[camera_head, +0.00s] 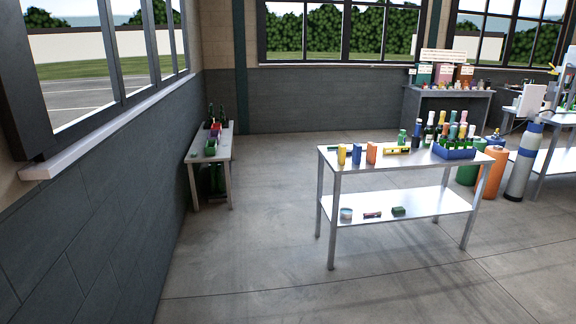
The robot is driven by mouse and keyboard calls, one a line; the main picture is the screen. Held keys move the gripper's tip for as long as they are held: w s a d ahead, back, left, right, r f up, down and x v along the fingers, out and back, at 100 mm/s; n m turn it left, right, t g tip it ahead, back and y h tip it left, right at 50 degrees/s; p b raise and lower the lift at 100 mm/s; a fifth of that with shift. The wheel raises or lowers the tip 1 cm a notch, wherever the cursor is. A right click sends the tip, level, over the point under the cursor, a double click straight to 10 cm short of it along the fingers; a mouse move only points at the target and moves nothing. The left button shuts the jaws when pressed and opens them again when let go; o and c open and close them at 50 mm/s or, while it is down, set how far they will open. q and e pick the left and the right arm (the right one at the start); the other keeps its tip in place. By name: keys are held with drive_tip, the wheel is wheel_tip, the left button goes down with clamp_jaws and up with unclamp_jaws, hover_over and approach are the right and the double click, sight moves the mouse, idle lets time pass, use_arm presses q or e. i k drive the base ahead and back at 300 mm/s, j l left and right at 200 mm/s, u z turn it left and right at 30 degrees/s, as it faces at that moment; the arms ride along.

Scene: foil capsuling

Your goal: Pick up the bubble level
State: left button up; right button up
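A long yellow bar that looks like the bubble level (397,150) lies flat on top of the metal table (405,167), near its middle. It is small at this distance, so its vial cannot be made out clearly. It lies to the right of an orange container (371,152) and to the left of a blue crate (454,153) of bottles. Neither of my grippers is in view, and nothing touches the level.
A yellow container (341,154) and a blue one (357,154) stand at the table's left. The lower shelf holds a round tin (346,214) and a green block (399,211). A side bench (196,158) stands by the left wall. The floor before the table is clear.

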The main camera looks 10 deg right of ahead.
sight(394, 149)
drive_tip(key=i+l+z, duration=0.3)
drive_tip(key=i+z, duration=0.15)
drive_tip(key=i, duration=0.3)
drive_tip(key=i+z, duration=0.45)
drive_tip(key=i, duration=0.35)
drive_tip(key=i+j+z, duration=0.3)
drive_tip(key=i+z, duration=0.15)
drive_tip(key=i, duration=0.3)
drive_tip(key=i+l, duration=0.1)
drive_tip(key=i, duration=0.45)
drive_tip(key=i+u, duration=0.1)
drive_tip(key=i, duration=0.4)
drive_tip(key=i+l, duration=0.2)
drive_tip(key=i, duration=0.35)
drive_tip(key=u, duration=0.05)
